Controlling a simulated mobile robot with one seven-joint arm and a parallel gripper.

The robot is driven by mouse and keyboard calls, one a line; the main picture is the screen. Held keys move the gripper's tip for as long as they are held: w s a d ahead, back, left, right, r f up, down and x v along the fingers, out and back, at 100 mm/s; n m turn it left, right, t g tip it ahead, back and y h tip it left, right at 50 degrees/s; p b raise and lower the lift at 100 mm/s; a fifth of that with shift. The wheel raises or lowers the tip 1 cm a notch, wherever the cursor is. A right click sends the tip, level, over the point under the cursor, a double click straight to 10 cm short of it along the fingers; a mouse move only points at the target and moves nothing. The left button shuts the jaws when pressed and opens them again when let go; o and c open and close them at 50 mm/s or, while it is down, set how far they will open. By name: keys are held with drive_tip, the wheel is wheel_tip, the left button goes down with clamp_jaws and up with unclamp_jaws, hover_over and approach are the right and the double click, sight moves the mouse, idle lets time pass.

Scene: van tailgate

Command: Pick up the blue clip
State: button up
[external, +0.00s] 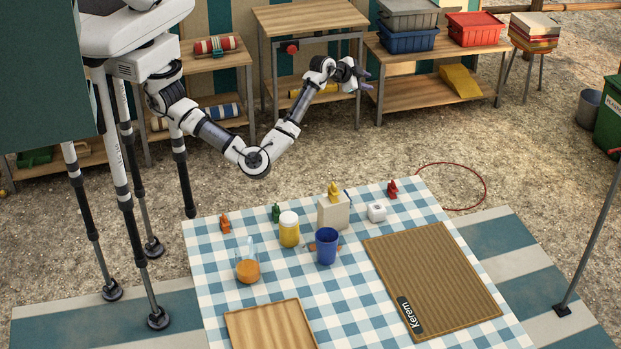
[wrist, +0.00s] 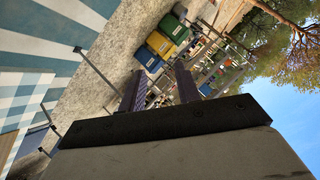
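A small dark blue shape (external: 348,194) shows at the right edge of the white box on the checked table; it may be the blue clip, but it is mostly hidden. Similar small clips are orange (external: 225,223), green (external: 275,213), yellow (external: 334,191) on top of the white box (external: 333,213), and red (external: 392,188). My gripper (external: 367,80) is raised well behind and above the table, pointing away from it. In the wrist view my gripper (wrist: 160,72) has its two fingers apart with nothing between them. No clip can be made out there.
On the checked table (external: 207,285) stand a blue cup (external: 327,246), a yellow jar (external: 289,231), a glass with orange liquid (external: 247,268) and a white cube (external: 377,212). A brown mat (external: 430,275) and a wooden board (external: 270,327) lie in front. Shelves with bins (external: 407,38) stand behind.

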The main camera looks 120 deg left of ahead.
drive_tip(key=w+d+f+m+h, duration=0.4)
drive_tip(key=w+d, duration=0.2)
drive_tip(key=d, duration=0.3)
drive_tip(key=m+g+h, duration=0.5)
drive_tip(key=m+h, duration=0.2)
drive_tip(key=m, duration=0.1)
hover_over(346, 192)
drive_tip(key=d, duration=0.1)
wheel_tip(346, 192, down, 4)
wheel_tip(346, 192, down, 8)
drive_tip(key=shift+w+r+p, duration=0.1)
drive_tip(key=shift+p, duration=0.55)
drive_tip(key=shift+a+f+p, duration=0.15)
drive_tip(key=shift+f+p, duration=0.1)
drive_tip(key=shift+f, duration=0.7)
drive_tip(key=shift+a+f+p, duration=0.2)
drive_tip(key=shift+f, duration=0.8)
drive_tip(key=shift+a+f+p, duration=0.15)
drive_tip(key=shift+f+p, duration=0.1)
drive_tip(key=shift+f, duration=0.7)
clamp_jaws()
drive_tip(key=shift+r, duration=0.1)
